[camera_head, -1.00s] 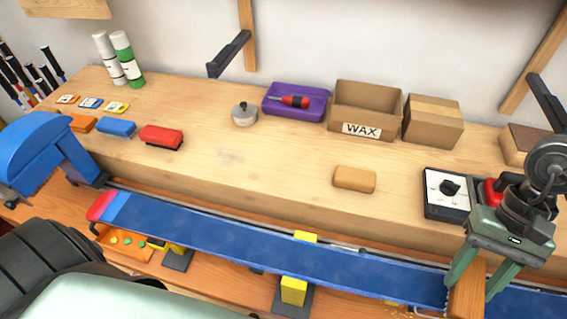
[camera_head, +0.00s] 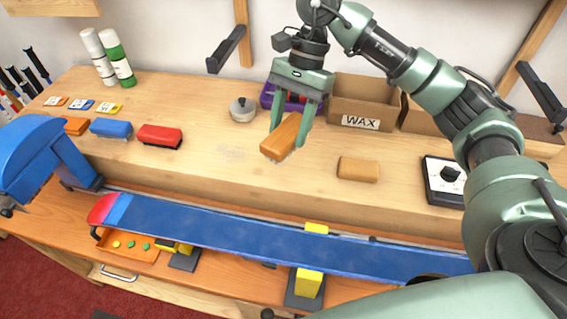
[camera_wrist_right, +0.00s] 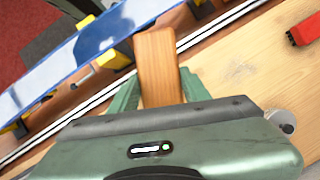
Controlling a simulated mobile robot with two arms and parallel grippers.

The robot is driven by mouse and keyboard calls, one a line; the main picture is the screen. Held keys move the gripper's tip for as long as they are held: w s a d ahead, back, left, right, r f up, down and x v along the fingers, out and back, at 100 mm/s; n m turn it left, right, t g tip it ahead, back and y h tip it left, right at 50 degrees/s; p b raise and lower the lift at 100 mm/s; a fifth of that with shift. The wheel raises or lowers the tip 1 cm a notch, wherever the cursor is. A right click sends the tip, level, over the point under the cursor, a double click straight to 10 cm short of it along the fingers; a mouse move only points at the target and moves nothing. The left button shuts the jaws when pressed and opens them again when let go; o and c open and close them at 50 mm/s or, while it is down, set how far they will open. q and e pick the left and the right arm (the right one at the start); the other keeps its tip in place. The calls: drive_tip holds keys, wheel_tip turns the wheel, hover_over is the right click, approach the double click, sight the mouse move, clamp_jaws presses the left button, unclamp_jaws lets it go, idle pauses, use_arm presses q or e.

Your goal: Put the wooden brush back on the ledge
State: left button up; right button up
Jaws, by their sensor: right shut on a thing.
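The wooden brush (camera_head: 283,138) is a brown wooden block with pale bristles underneath. My right gripper (camera_head: 291,122) is shut on it and holds it tilted above the wooden ledge (camera_head: 225,178). In the right wrist view the brush (camera_wrist_right: 158,65) sits between the fingers of my right gripper (camera_wrist_right: 155,90). The ledge also shows in that view (camera_wrist_right: 245,65). My left gripper is not in view.
A tan block (camera_head: 358,169) lies on the ledge right of the held brush. A round tin (camera_head: 243,109), a purple tray (camera_head: 268,97) and a WAX box (camera_head: 360,104) stand behind. A blue ski (camera_head: 260,240) runs along the front. The ledge between red brush and tan block is clear.

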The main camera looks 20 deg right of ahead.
drive_tip(key=w+d+r+m+t, duration=0.3)
drive_tip(key=w+d+r+m, duration=0.2)
drive_tip(key=m, duration=0.4)
drive_tip(key=f+p, duration=0.1)
drive_tip(key=f, duration=0.4)
drive_tip(key=f+p, duration=0.1)
drive_tip(key=f, duration=0.4)
drive_tip(key=f+p, duration=0.2)
drive_tip(key=f, duration=0.3)
drive_tip(key=shift+w+f, duration=0.3)
drive_tip(key=shift+f, duration=0.05)
wheel_tip(320, 180, down, 3)
drive_tip(key=shift+f+p, duration=0.15)
drive_tip(key=shift+p, duration=0.45)
drive_tip(key=shift+f, duration=0.35)
